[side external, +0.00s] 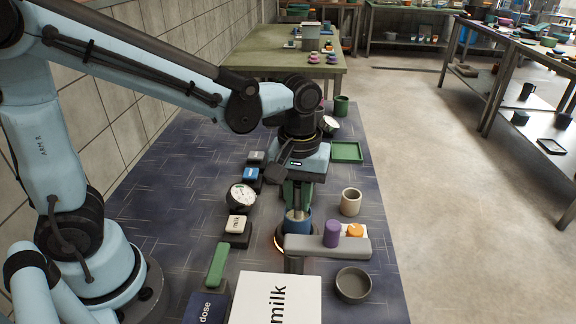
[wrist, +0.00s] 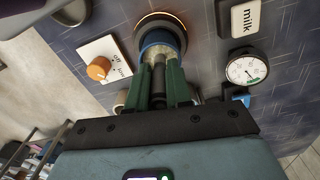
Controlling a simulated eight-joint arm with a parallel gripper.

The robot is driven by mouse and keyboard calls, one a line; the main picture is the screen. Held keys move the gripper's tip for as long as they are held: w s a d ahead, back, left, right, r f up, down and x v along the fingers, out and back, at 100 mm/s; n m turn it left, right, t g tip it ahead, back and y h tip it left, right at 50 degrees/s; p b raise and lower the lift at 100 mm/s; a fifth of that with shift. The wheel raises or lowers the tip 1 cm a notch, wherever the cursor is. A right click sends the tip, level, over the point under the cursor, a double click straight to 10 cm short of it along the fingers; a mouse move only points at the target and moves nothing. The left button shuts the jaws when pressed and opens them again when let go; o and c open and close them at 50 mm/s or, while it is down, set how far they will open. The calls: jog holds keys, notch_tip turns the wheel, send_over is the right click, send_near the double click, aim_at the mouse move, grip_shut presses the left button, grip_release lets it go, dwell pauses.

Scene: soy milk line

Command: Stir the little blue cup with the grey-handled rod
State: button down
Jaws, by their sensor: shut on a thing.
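The little blue cup (side external: 305,226) stands on a round plate with a glowing orange rim (wrist: 160,16). Its blue rim (wrist: 148,41) also shows in the wrist view. My gripper (side external: 297,204) is directly above the cup, its green fingers pointing down at the opening. In the wrist view my gripper (wrist: 160,85) is shut on the grey-handled rod (wrist: 159,72). The rod's grey handle lies between the fingers and points into the cup. Its lower end is hidden, so I cannot tell how deep it reaches or whether it touches the wall.
A grey bar (side external: 345,248) stands close in front of the cup, with a purple cylinder (side external: 331,234) by it. An orange knob (side external: 355,230) and beige cup (side external: 351,203) are to the right. A gauge (side external: 242,195) and milk button (side external: 236,224) are left. A milk box (side external: 290,300) stands in front.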

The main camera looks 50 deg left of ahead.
jog(key=shift+r, duration=3.35)
